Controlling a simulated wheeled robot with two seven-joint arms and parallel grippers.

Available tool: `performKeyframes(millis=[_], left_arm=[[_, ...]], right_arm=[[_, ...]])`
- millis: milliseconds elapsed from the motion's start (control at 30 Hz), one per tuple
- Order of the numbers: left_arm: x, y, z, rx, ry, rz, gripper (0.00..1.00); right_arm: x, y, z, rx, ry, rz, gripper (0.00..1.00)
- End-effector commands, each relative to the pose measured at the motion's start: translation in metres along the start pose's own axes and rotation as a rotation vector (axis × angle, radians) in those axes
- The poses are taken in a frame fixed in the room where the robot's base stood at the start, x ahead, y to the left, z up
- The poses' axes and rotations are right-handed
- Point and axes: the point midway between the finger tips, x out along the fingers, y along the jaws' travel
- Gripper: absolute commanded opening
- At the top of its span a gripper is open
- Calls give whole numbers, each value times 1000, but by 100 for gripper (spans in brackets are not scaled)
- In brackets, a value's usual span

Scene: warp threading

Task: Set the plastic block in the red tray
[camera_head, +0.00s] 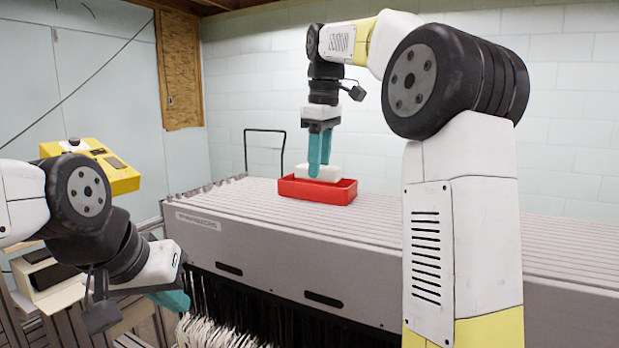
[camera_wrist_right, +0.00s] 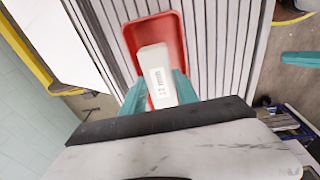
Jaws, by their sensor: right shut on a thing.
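The red tray (camera_head: 318,191) stands on the ribbed top of the grey machine in the head view. It also shows in the right wrist view (camera_wrist_right: 137,40). The white plastic block (camera_head: 322,172) is at the tray, its lower part hidden by the tray's wall. In the right wrist view the block (camera_wrist_right: 157,72) carries a "12 mm" label and is between the teal fingers. My right gripper (camera_head: 319,165) points down over the tray and is shut on the block. Whether the block touches the tray floor cannot be told. My left gripper (camera_head: 172,300) is at the lower left, away from the tray, its finger gap unclear.
The grey machine (camera_head: 260,240) has a wide ribbed top with free room around the tray. A yellow control box (camera_head: 112,172) stands at the left. White threads (camera_head: 215,330) hang below the machine's front. A dark wire frame (camera_head: 264,131) rises behind the machine.

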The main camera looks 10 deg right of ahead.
Motion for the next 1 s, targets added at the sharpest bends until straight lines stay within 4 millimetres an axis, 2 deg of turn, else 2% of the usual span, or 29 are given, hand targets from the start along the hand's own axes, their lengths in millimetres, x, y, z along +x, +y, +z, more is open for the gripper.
performKeyframes(millis=[100,200,567,600,633,1000], left_arm=[[0,0,0,0,0,0,0],[0,0,0,0,0,0,0],[0,0,0,0,0,0,0],[0,0,0,0,0,0,0],[0,0,0,0,0,0,0],[0,0,0,0,0,0,0]], right_arm=[[22,-4,2,-2,-4,-5,0],[31,-4,3,-1,-2,-3,0],[36,-4,3,0,-1,-2,0],[36,-4,2,0,-1,-1,42],[35,-4,2,0,-1,-1,46],[32,-4,2,-1,-1,-1,46]])
